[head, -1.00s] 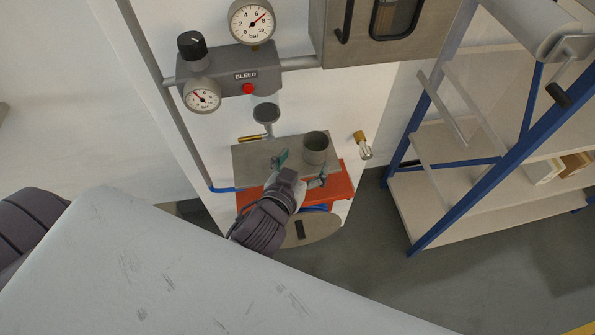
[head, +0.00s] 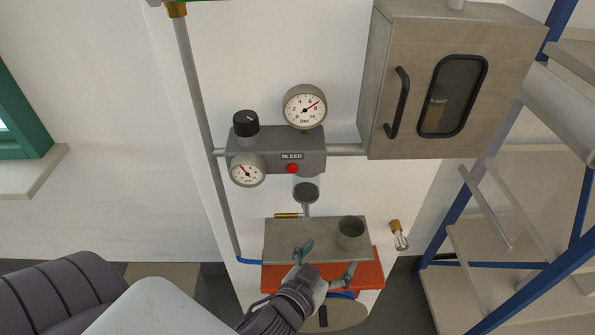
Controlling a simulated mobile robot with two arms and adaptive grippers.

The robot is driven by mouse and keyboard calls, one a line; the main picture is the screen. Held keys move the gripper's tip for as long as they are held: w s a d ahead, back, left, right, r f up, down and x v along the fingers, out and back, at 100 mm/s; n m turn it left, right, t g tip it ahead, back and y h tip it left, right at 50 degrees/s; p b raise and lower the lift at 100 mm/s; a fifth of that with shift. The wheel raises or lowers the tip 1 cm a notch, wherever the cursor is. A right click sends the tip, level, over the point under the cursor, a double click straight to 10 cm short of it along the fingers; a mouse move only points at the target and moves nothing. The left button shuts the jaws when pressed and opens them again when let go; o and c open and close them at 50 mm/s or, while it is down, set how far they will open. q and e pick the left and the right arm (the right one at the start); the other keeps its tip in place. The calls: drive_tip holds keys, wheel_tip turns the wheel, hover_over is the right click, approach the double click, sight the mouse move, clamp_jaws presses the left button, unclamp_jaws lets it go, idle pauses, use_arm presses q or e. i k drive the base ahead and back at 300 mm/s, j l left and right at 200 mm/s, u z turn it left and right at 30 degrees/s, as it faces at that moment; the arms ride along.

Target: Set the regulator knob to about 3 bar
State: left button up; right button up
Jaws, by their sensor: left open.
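The regulator knob (head: 246,123) is a black cylinder with a white mark, on top of the grey regulator body (head: 307,148) on the wall. A small round gauge (head: 248,170) sits on the body's front below the knob; its needle points up and left. A larger gauge (head: 304,106) marked bar stands on the body's right part, its needle pointing up and right, near 8. My left gripper (head: 327,262) is open and empty, with its fingers spread over the grey shelf below the regulator, well below the knob. My right gripper is not in view.
A red BLEED button (head: 292,169) is on the body's front. A grey cup (head: 351,232) stands on the shelf (head: 280,236), beside my left gripper. A steel cabinet (head: 442,80) is at upper right, blue-framed shelving (head: 470,262) at right.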

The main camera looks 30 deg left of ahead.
sight(245, 121)
drive_tip(key=u, duration=1.3)
